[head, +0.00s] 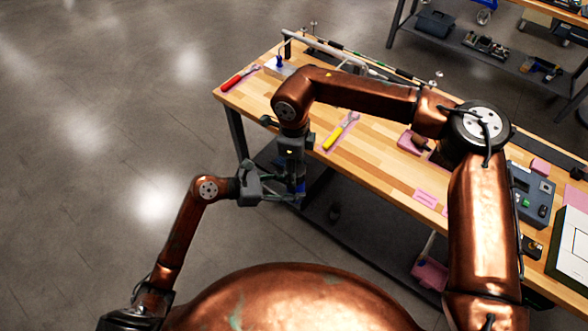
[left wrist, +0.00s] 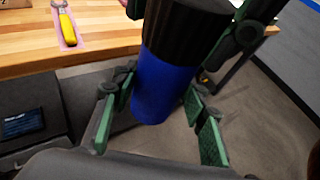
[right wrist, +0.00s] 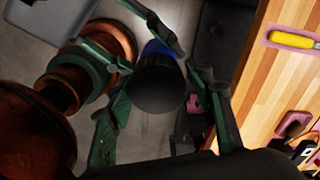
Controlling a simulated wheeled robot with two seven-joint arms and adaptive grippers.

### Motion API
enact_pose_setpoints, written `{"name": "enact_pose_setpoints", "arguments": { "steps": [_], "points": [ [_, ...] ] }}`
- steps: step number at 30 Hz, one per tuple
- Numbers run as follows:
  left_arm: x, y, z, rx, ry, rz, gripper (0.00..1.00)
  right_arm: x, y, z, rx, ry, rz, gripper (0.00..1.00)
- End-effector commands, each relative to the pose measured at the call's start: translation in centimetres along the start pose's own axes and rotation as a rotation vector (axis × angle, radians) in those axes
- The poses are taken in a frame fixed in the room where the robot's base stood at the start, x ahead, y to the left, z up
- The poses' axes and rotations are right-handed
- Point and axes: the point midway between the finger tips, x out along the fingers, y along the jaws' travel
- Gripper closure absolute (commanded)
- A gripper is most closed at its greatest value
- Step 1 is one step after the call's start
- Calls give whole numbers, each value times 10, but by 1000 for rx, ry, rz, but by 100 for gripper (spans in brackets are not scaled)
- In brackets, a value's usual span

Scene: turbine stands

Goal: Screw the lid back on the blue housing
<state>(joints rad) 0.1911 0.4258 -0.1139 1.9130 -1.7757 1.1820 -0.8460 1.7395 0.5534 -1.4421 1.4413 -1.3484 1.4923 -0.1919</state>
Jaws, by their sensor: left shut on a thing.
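The blue housing (left wrist: 160,88) is between the fingers of my left gripper (left wrist: 158,100), which is shut on it, off the table's front edge. The black ribbed lid (left wrist: 186,30) sits at the housing's end with no gap showing; how far it is screwed on cannot be told. In the right wrist view the lid (right wrist: 155,88) faces the camera, between the fingers of my right gripper (right wrist: 165,95). That gripper looks open, with a gap beside the lid. In the head view the left gripper (head: 284,196) and right gripper (head: 291,180) meet, mostly hiding the housing.
The wooden workbench (head: 385,170) lies just behind the grippers. On it are a yellow-handled wrench (head: 341,131), a red-handled tool (head: 240,77), a small stand with a blue part (head: 279,64) and a grey control box (head: 532,195). Open floor lies to the left.

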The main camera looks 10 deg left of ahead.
Motion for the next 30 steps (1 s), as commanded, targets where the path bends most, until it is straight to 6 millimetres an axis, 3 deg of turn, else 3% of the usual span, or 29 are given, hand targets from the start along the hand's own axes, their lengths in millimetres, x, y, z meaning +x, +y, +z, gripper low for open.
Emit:
{"name": "enact_pose_setpoints", "arguments": {
  "steps": [5,17,30],
  "points": [
    [0,0,2,1,-3,1,100,0,1,0,-1,0,1,38],
    [0,1,2,1,-3,2,100,-9,1,1,-1,-2,2,38],
    [0,1,2,1,-3,2,100,-93,0,1,-1,-2,1,38]
  ]
}}
